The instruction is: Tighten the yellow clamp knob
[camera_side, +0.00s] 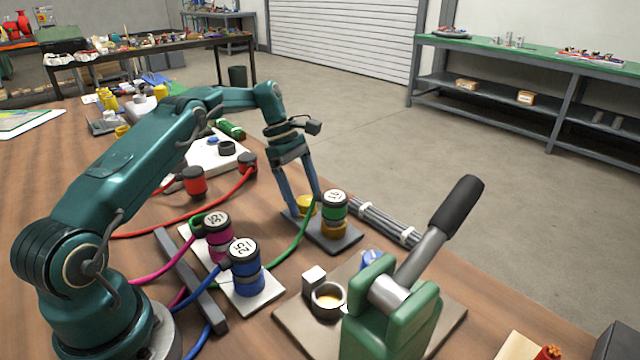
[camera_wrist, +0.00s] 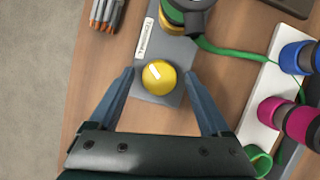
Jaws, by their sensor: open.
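The yellow clamp knob (camera_wrist: 159,77) is round with a white mark on top and sits on a grey plate (camera_wrist: 177,48) in the wrist view. In the side view the yellow knob (camera_side: 306,205) shows between and behind my fingers, partly hidden. My gripper (camera_wrist: 161,74) is open, with one finger on each side of the knob and visible gaps to both. In the side view my gripper (camera_side: 309,208) points down at the plate (camera_side: 335,238). I cannot tell exactly how far down the fingertips reach.
A green-banded coupling (camera_side: 334,207) with a green hose stands close beside the knob. A cable bundle (camera_side: 385,217) lies behind the plate. Blue (camera_side: 246,272) and magenta (camera_side: 217,240) couplings stand on a white plate to the left.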

